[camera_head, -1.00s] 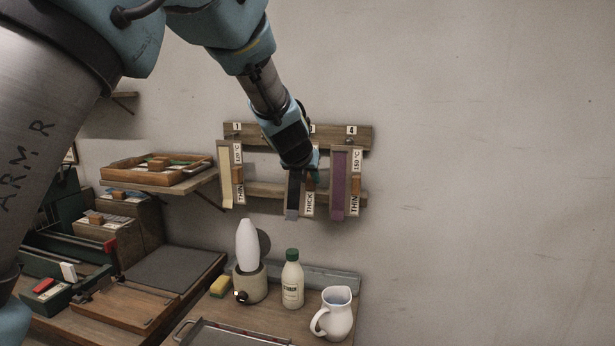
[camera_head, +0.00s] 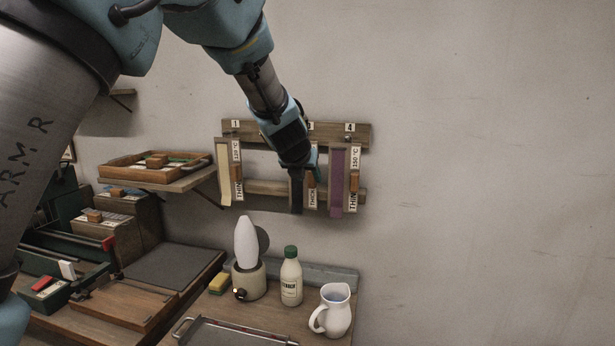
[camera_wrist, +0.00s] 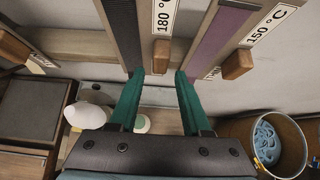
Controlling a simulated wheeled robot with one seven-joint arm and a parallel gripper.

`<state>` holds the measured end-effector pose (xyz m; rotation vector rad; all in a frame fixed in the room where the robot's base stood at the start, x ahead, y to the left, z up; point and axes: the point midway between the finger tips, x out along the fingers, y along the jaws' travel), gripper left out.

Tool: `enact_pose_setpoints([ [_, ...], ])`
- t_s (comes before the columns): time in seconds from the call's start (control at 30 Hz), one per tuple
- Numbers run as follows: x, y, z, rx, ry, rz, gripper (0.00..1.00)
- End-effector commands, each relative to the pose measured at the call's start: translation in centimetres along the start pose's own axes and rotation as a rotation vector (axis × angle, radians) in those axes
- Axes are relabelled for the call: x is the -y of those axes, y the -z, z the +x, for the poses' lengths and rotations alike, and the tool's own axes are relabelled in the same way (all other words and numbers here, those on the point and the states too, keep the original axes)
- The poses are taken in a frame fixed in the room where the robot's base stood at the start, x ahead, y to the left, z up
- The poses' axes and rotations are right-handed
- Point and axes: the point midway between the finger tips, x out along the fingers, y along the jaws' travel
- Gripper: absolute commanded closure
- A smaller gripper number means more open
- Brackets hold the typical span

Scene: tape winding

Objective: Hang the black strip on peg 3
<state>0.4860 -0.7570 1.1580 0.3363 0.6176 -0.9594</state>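The black strip (camera_head: 297,196) hangs down the front of a wooden board below the third place of the wall rack (camera_head: 361,136). In the wrist view the black strip (camera_wrist: 122,35) runs along a board at the upper left, its lower end close to my left fingertip. My gripper (camera_wrist: 158,74) has its green fingers apart, with nothing between them. I cannot tell whether the left finger touches the strip. In the head view my gripper (camera_head: 313,172) is in front of the rack and hides peg 3 and the strip's top.
A purple strip (camera_head: 337,182) hangs under number 4, close on the right; a cream strip (camera_head: 224,175) hangs under number 1. Below stand a white bottle (camera_head: 291,281), a jug (camera_head: 333,313) and a white cone on a pot (camera_head: 247,243). The wall on the right is clear.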

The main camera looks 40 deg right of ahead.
Motion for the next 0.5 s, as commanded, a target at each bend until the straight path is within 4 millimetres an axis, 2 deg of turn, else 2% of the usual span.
enact_pose_setpoints([
  [0.03, 0.0, 0.0, 0.0, 0.000, 0.000, 0.000, 0.45],
  [0.1, 0.0, 0.0, 0.0, 0.000, 0.000, 0.000, 0.38],
  [0.37, 0.0, 0.0, -0.1, -0.001, 0.000, 0.000, 0.38],
  [0.5, 0.2, -0.1, -1.4, 0.000, 0.002, 0.002, 0.38],
])
